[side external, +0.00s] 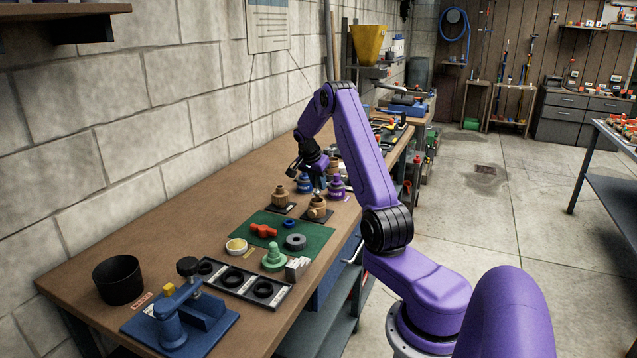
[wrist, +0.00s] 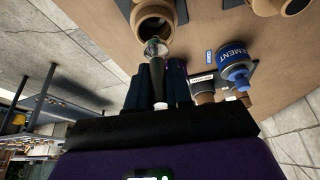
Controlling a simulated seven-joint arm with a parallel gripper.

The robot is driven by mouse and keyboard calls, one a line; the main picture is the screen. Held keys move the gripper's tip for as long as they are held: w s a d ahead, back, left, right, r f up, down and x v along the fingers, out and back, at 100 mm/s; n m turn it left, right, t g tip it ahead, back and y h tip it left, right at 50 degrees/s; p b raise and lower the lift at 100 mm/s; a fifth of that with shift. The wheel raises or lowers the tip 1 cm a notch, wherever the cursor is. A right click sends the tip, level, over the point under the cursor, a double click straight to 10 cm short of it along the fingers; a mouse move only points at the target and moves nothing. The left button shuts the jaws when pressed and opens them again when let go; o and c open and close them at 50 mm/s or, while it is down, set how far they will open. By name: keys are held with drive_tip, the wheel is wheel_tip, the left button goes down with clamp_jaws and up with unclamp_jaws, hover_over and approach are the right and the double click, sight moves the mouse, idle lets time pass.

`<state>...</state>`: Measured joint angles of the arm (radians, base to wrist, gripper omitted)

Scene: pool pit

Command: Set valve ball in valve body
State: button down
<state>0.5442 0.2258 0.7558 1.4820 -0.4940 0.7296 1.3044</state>
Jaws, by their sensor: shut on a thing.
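A shiny metallic valve ball (wrist: 154,48) shows at the tips of my gripper (wrist: 160,66) in the wrist view. My gripper is shut on it, with a dark, slender part between the fingers. The ball is at the mouth of a tan valve body (wrist: 152,16), whose round opening faces the camera; I cannot tell whether they touch. In the side view my gripper (side external: 317,187) is just above this tan valve body (side external: 318,211), which stands on a dark pad. The ball is too small to make out clearly there.
Another tan fitting (side external: 281,197) stands left of the valve body. A blue-lidded cement can (wrist: 235,68) and a purple can (side external: 337,188) stand close behind. A green mat (side external: 313,238) with small parts, a black tray (side external: 213,278) and a blue vise (side external: 190,318) lie nearer the camera.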

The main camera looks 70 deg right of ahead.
drive_tip(key=shift+f, duration=1.55)
idle(0.4)
idle(0.5)
drive_tip(key=c, duration=0.5)
unclamp_jaws()
drive_tip(key=shift+c, duration=0.2)
drive_tip(key=shift+r, duration=0.15)
drive_tip(key=shift+r, duration=3.95)
